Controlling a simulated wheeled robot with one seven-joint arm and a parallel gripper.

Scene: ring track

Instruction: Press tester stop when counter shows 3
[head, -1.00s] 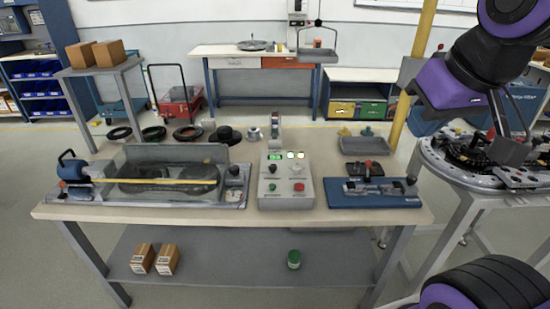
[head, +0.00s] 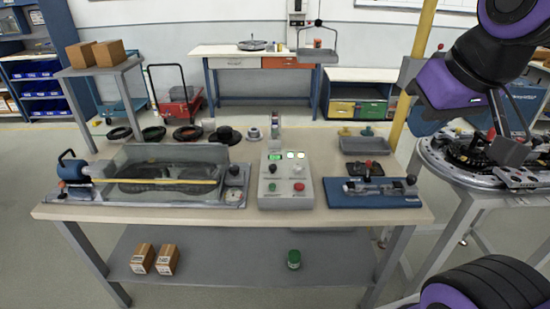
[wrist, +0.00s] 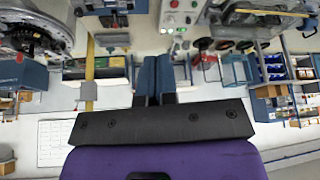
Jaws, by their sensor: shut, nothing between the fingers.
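The grey tester control box (head: 285,196) stands at the front middle of the workbench in the head view. Its small green-lit display (head: 275,156) is too small to read. A red button (head: 299,187) and a green button (head: 271,187) are on the lower face. The tester bed (head: 165,183), with dark round shapes and a yellow bar, lies left of the box. My gripper (wrist: 156,58) shows in the wrist view with blue fingers together and empty. It is away from the box, which appears upside down near the top edge.
A blue fixture (head: 370,195) is right of the box. Several dark rings (head: 153,133) lie at the bench's back left. A yellow post (head: 412,75) and a round fixture table (head: 470,165) stand at the right. Bare bench top shows around the box.

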